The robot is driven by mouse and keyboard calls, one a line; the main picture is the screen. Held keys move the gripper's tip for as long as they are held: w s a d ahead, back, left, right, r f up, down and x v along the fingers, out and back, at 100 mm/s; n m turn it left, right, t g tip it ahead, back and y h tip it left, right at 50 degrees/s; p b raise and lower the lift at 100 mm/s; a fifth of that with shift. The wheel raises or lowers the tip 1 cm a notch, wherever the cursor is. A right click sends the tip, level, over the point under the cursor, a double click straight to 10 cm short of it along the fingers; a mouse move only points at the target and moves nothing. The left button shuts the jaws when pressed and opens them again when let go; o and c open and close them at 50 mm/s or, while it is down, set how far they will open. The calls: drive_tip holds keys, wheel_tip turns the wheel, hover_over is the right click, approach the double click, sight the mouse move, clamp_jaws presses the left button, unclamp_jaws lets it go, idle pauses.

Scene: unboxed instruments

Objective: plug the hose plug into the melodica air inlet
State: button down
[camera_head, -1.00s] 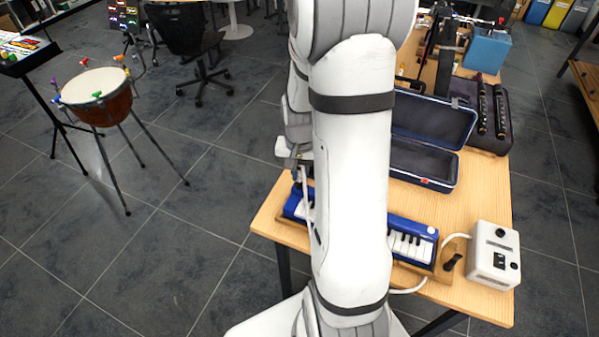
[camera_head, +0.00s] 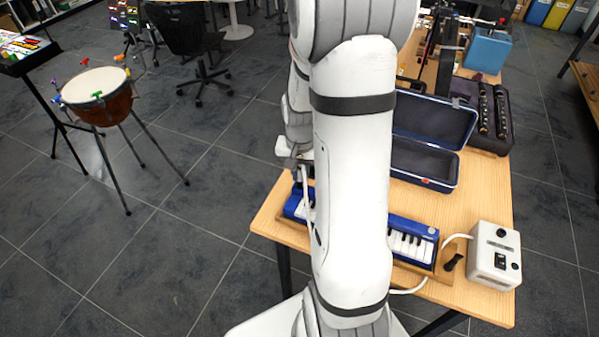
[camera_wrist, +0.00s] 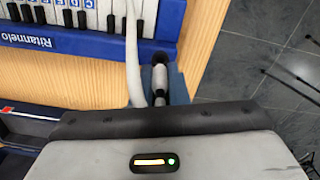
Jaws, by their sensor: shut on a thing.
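The blue melodica (camera_head: 413,240) lies on the wooden table, its middle hidden behind my arm in the head view. Its keys and lettered blue side show in the wrist view (camera_wrist: 75,43). My gripper (camera_wrist: 162,87) is at the melodica's end and is shut on the hose plug (camera_wrist: 159,82), a grey piece with dark bands. The plug lines up with a dark spot at the melodica's end, probably the air inlet (camera_wrist: 160,58). I cannot tell whether they touch or are apart. The white hose (camera_wrist: 132,60) runs beside the plug, across the melodica's end.
A white box (camera_head: 493,255) with a black switch stands at the table's right front, with a hose leading from it. An open blue-edged case (camera_head: 425,160) lies behind the melodica. A dark instrument case (camera_head: 490,115) is farther back. The table edge is close to the melodica's left end.

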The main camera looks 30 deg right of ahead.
drive_tip(key=shift+f+b, duration=0.9)
drive_tip(key=shift+f, duration=0.15)
idle(0.4)
drive_tip(key=c, duration=1.3)
unclamp_jaws()
drive_tip(key=shift+c, duration=0.2)
drive_tip(key=shift+r, duration=0.15)
wheel_tip(320, 180, up, 7)
drive_tip(key=shift+r, duration=0.2)
drive_tip(key=shift+s+a+r, duration=0.15)
drive_tip(key=shift+a+r, duration=0.15)
drive_tip(key=shift+r, duration=0.1)
drive_tip(key=s+a+r+n+t, duration=0.2)
drive_tip(key=s+a+r+n, duration=0.5)
drive_tip(key=s+a+r, duration=0.2)
drive_tip(key=s+a, duration=0.2)
drive_tip(key=s, duration=0.1)
drive_tip(key=shift+a+t, duration=0.3)
drive_tip(key=shift+a, duration=0.1)
